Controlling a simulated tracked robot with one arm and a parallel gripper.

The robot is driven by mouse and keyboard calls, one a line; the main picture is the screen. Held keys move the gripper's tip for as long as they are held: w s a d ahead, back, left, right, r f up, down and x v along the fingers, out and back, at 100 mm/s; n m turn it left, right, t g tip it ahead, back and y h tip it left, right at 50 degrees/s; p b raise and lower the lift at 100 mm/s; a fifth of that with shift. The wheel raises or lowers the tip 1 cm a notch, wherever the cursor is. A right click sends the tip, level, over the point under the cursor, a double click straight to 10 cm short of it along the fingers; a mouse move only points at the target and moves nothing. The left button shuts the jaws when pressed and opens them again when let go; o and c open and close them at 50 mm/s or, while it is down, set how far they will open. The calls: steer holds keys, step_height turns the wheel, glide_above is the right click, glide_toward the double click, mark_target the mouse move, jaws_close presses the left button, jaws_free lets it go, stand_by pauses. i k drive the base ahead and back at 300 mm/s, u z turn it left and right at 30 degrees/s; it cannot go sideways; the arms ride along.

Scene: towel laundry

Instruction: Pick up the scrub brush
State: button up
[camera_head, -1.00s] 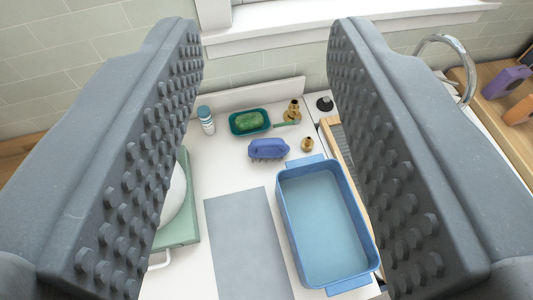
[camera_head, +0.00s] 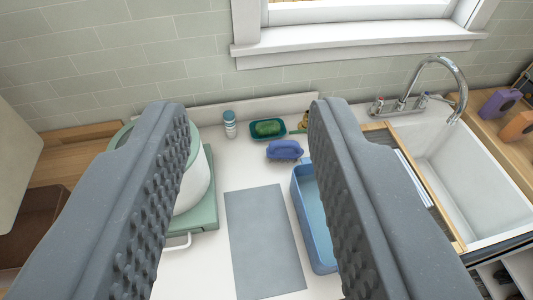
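The scrub brush (camera_head: 285,150) is a blue-purple block with a handle on top, lying on the white counter (camera_head: 238,176) toward the back. It is right of centre in view and just in front of a teal dish (camera_head: 256,136) with a green sponge (camera_head: 268,128). My gripper (camera_head: 246,112) is open, its two grey studded fingers wide apart with nothing between them. In the picture the brush shows between the fingers, nearer the right one. It lies well beyond and below them, not touching.
A blue tub (camera_head: 303,215) stands in front of the brush, partly hidden by my right finger. A grey mat (camera_head: 264,240) lies left of it. A white pot (camera_head: 196,185) stands at left. A small bottle (camera_head: 229,124) is at the back. The sink (camera_head: 455,165) is at right.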

mark_target(285, 150)
steer(key=u, duration=2.25)
steer(key=k, duration=0.9)
steer(key=z, duration=2)
steer(key=i, duration=1)
steer(key=u, duration=0.05)
